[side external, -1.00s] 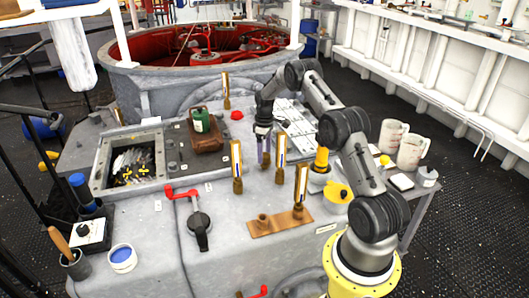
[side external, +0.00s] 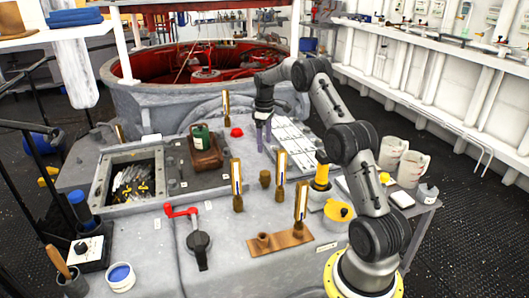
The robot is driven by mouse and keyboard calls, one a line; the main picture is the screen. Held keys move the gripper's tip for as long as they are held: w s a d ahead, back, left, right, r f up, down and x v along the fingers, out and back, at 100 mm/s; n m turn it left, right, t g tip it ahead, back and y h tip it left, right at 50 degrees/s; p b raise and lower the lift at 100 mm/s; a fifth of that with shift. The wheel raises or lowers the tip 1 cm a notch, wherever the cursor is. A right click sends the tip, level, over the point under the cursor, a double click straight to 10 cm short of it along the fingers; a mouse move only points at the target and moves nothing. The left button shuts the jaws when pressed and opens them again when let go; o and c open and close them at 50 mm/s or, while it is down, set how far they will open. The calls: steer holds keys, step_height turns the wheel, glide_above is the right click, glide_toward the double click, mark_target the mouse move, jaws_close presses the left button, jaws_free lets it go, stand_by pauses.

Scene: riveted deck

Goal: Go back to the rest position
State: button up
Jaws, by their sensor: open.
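My gripper (side external: 264,134) hangs from my arm, pointing down over the middle of the deck, in front of the big round grey housing. Its slim purplish fingers show a small gap and nothing is seen between them. A short brass-coloured piece (side external: 265,179) stands on the deck below and nearer the camera, apart from the fingers. Upright brass gauges stand around it: one to its left (side external: 237,185), one to its right (side external: 281,176), and one farther back (side external: 226,107).
A white panel (side external: 291,140) lies right of my gripper. A green canister (side external: 201,137) sits on a brown block to the left. A yellow-topped cylinder (side external: 321,171), yellow pot (side external: 338,211) and red-handled lever (side external: 183,210) stand nearer. White jugs (side external: 411,169) are at right.

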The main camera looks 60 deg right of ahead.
steer(key=shift+r, duration=0.6)
